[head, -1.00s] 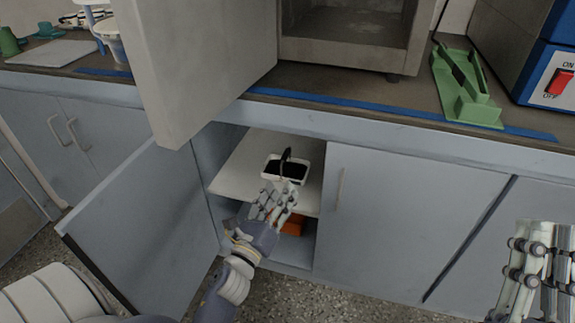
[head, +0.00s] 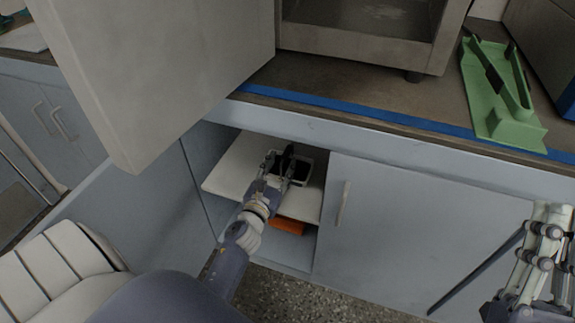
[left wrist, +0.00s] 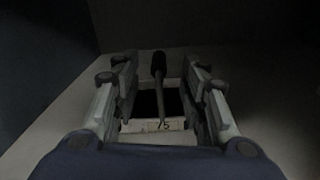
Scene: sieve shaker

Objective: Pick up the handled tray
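The handled tray (head: 303,171) is a small white tray with dark contents and a dark upright handle. It sits on the white shelf inside the open cabinet. In the left wrist view the tray (left wrist: 148,126) shows a label reading "75", and its handle (left wrist: 159,82) stands between my fingers. My left gripper (head: 278,160) reaches into the cabinet at the tray; in the left wrist view its fingers (left wrist: 160,85) are apart on both sides of the handle, with gaps. My right gripper (head: 548,225) is at the right edge, away from the tray; its finger opening is unclear.
The shelf (head: 228,172) has bare room left of the tray. An orange object (head: 288,226) lies below it. A large open grey door (head: 150,70) hangs over the counter's left side. A green holder (head: 500,100) stands on the counter. The right cabinet door (head: 400,220) is closed.

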